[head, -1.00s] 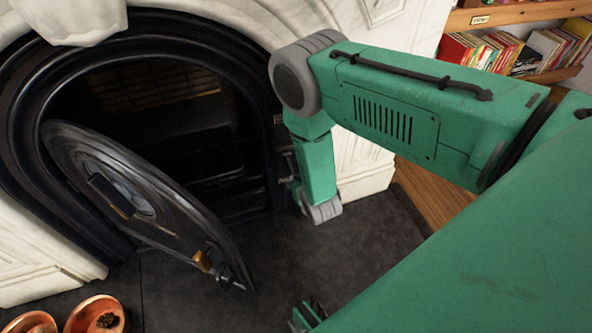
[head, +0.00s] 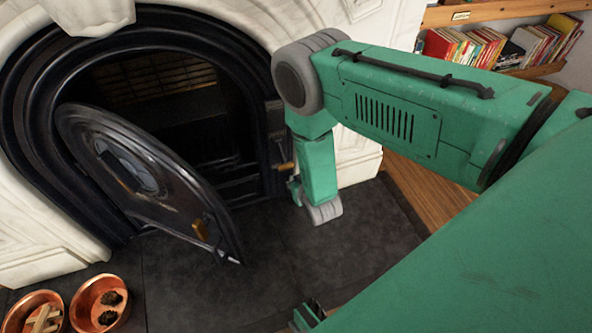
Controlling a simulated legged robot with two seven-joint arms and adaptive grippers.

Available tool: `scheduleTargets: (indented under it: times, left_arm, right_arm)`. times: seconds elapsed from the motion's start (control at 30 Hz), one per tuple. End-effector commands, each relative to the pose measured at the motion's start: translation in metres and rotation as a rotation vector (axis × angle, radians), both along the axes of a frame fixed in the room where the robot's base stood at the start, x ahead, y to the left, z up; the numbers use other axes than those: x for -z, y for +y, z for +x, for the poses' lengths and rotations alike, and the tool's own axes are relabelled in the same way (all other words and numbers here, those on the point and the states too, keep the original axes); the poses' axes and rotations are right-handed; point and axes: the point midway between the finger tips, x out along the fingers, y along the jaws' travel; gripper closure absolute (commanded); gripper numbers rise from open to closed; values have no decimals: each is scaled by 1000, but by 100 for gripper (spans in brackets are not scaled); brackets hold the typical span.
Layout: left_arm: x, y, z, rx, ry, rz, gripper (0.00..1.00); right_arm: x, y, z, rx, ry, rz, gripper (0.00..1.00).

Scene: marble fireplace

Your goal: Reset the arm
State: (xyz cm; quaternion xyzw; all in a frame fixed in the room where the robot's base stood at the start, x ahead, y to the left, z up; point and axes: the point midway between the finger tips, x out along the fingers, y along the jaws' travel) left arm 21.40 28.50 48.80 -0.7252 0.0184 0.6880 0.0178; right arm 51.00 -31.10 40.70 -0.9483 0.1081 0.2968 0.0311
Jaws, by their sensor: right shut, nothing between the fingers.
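My right arm (head: 400,115) enters from the right, bends at a grey elbow joint, and its green forearm hangs down over the dark hearth. My right gripper (head: 295,189) is small and partly hidden beside the wrist. It is shut and empty, close to the right edge of the stove frame in the picture. I cannot tell the exact gap from the frame. My left gripper is not identifiable in view.
The black stove door (head: 150,185) stands open to the left, over the hearth (head: 200,285). An orange-handled latch (head: 285,166) is beside the right gripper. Two copper bowls (head: 75,320) sit bottom left. A bookshelf (head: 500,12) is at upper right. Dark hearth in front is clear.

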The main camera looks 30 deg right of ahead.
Motion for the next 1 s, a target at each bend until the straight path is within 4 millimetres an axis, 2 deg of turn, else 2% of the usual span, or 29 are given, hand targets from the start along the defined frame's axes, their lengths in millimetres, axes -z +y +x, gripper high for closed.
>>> scheduleTargets:
  times: [0.67, 0.77, 0.83, 0.87, 1.0]
  left_arm:
    - [-5, 0, 0, 0, -1, 0, 60]
    - [-17, 0, 0, 0, 0, 0, 60]
    - [-31, 0, 0, 0, -1, 0, 60]
    - [-39, 0, 0, 0, -1, 0, 60]
    - [-70, 0, 1, 0, -2, 0, 60]
  right_arm:
    - [-8, 1, -3, -3, 9, -4, 100]
    - [-20, 3, -24, -19, 88, 0, 100]
    - [-36, 5, -54, -44, 195, 5, 100]
    - [-45, 7, -71, -58, 251, 8, 100]
    - [-96, 17, -159, -128, 522, 29, 100]
